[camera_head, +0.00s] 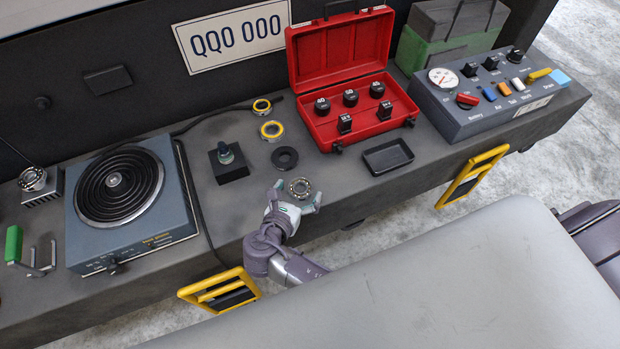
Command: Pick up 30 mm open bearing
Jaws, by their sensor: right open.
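An open metal bearing (299,187) with its balls showing lies flat on the dark bench top near the front edge. I take it for the 30 mm open bearing; its size cannot be read. My right gripper (296,196) is open at the bearing, with one finger to its left and one to its lower right. I cannot tell whether the fingers touch it. Another bearing (32,178) sits on a finned block at the far left. My left gripper is not in view.
A black ring (284,158) and two yellow-edged rings (272,130) (262,106) lie behind the bearing. A black tray (388,157) and open red case (346,121) are right. A black knob block (228,162) and hot plate (122,205) are left.

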